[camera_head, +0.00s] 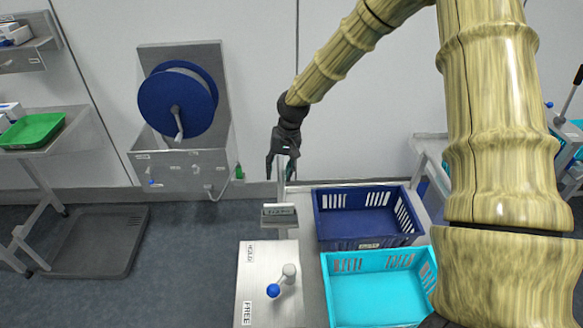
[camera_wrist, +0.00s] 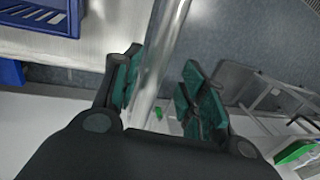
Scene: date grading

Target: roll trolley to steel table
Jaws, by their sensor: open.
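My gripper (camera_head: 282,168) is open above a small upright metal post with a grey label block (camera_head: 279,213). In the wrist view a shiny metal bar (camera_wrist: 160,60) runs between the spread fingers (camera_wrist: 162,78); I cannot tell whether they touch it. Below is a pale surface, which looks like the trolley top, with a plate (camera_head: 256,272) marked HOLD and FREE. Its lever with a blue knob (camera_head: 273,291) leans down-left, towards FREE. A dark blue crate (camera_head: 367,243) and a cyan crate (camera_head: 375,318) stand beside it. A steel-looking table (camera_head: 75,143) with a green tray (camera_head: 33,130) is at left.
A wall-mounted hose reel (camera_head: 178,103) hangs over a steel basin (camera_head: 182,166). A dark floor tray (camera_head: 97,243) lies at left. Another grey table (camera_head: 430,148) is partly hidden behind my arm at right. Grey floor (camera_head: 185,260) is clear between the floor tray and the plate.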

